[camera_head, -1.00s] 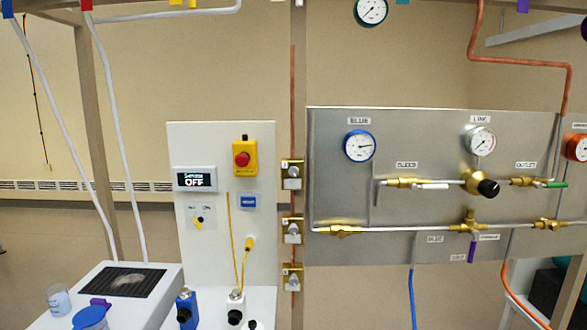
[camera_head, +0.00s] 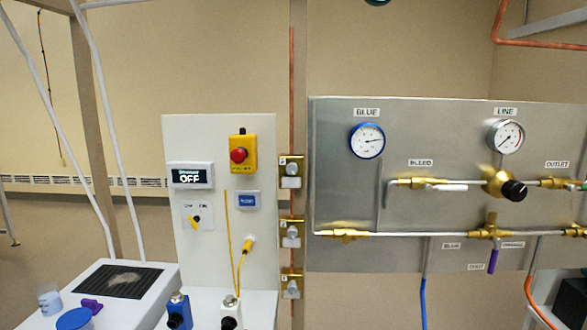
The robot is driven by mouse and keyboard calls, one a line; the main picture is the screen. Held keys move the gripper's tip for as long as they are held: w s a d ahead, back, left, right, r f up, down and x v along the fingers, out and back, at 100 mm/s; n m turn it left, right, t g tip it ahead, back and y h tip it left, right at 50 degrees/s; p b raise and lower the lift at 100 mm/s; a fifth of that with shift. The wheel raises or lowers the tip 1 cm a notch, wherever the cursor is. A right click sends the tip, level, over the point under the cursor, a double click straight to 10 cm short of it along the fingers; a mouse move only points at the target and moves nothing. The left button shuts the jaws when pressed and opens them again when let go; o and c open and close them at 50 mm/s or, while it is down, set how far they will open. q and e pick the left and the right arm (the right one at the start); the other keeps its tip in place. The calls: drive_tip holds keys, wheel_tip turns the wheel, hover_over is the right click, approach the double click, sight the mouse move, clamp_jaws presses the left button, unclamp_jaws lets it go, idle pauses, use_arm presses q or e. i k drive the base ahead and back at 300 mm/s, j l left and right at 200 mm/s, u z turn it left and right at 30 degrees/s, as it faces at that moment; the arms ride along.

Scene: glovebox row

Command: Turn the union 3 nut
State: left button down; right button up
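Three brass union fittings with grey nuts sit one above another on a vertical copper pipe (camera_head: 292,90), between the white panel and the metal panel. They are the top union (camera_head: 291,170), the middle union (camera_head: 291,233) and the bottom union (camera_head: 291,285). Each has a small tag at its upper left, too small to read, so I cannot tell which is union 3. Nothing touches the nuts. Neither of my grippers is in view.
Left of the pipe stands a white panel (camera_head: 222,142) with a red emergency button (camera_head: 239,155) and a display reading OFF (camera_head: 191,175). On the right is a metal gauge panel (camera_head: 345,190) with brass valves. Blue (camera_head: 179,312) and white (camera_head: 231,313) connectors stand below.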

sight(292, 169)
drive_tip(key=k+l+z, duration=0.15)
drive_tip(key=z, duration=0.3)
drive_tip(key=k+l+z, duration=0.1)
drive_tip(key=l+z, duration=0.2)
drive_tip(key=z, duration=0.2)
